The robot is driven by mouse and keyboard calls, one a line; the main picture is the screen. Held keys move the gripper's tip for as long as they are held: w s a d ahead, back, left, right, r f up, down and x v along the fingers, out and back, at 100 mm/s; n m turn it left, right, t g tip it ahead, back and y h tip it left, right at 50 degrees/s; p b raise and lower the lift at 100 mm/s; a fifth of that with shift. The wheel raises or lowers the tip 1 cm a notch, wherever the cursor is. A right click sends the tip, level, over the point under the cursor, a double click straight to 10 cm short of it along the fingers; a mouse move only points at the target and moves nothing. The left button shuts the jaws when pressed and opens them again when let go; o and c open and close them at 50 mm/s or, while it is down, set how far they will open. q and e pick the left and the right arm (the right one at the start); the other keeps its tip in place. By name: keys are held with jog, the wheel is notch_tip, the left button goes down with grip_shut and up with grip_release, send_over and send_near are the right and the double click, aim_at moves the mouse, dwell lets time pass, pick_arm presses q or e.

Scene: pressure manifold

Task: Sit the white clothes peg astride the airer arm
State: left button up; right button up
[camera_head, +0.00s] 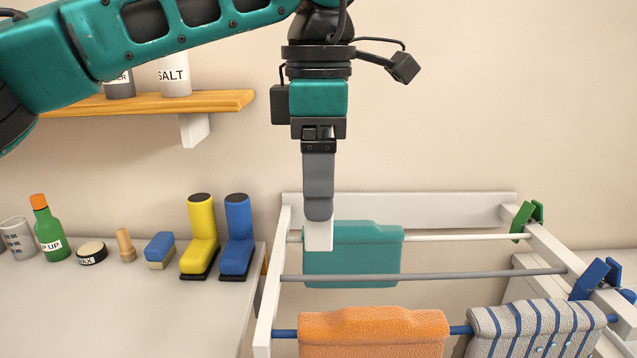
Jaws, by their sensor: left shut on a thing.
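My left gripper (318,208) comes down from above, pointing straight down. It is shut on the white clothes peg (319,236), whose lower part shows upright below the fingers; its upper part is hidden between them. The airer (278,285) has a white arm (465,237) at the back, a grey arm (440,275) in the middle and a blue arm (460,330) in front. The peg overlaps the left end of a teal cloth (365,260) on the white arm. I cannot tell whether it touches cloth or arm. My right gripper is not in view.
A green peg (522,218) and a blue peg (590,279) sit at the airer's right side. An orange cloth (375,330) and a striped cloth (540,325) hang in front.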

pick_arm(q)
jog(key=o, duration=0.5)
jog(key=c, duration=0.4)
notch_tip(320, 180, up, 3)
jog(key=p, duration=0.3)
jog(key=shift+r, duration=2.5)
jog(key=a+f+m, duration=0.6)
jog(key=f, duration=0.4)
jog(key=s+a+f+m, duration=0.1)
jog(key=a+f+m, duration=0.5)
jog(key=f, duration=0.4)
jog(key=s+a+f+m, duration=0.1)
jog(key=a+f+m, duration=0.5)
jog(key=f, duration=0.3)
jog(key=shift+s+a+f, duration=0.15)
jog(key=shift+a+f, duration=0.25)
jog(key=shift+a, duration=0.25)
